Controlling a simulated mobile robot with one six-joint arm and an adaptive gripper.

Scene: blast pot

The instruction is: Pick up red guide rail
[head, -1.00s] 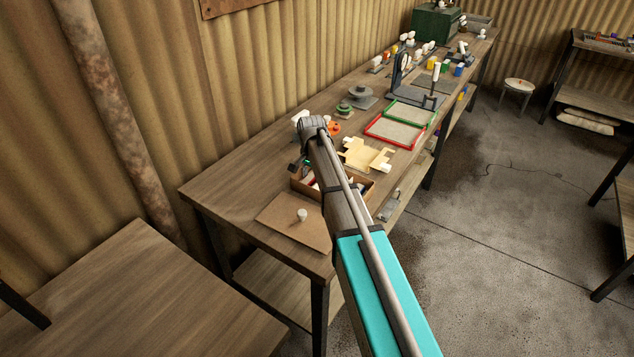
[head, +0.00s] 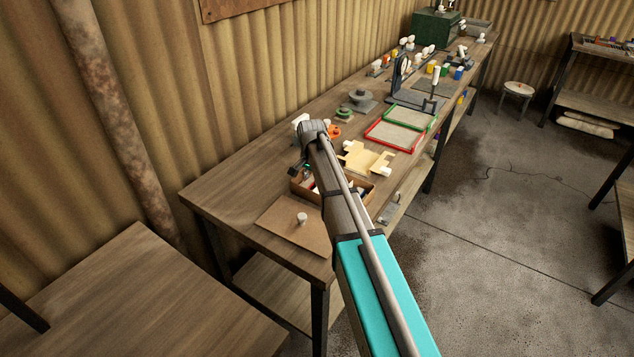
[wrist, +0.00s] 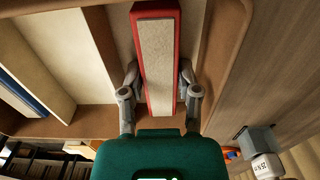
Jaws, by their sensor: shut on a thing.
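The red guide rail (wrist: 176,50), a long red bar with a pale strip along its face, stands between my gripper's fingers in the wrist view. My gripper (wrist: 158,78) is shut on it, one finger against each side. I cannot make out the red rail clearly there.
A board with a white knob (head: 301,218) lies in front of the box. A cream cut-out piece (head: 366,158) and red and green frames (head: 385,143) lie behind.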

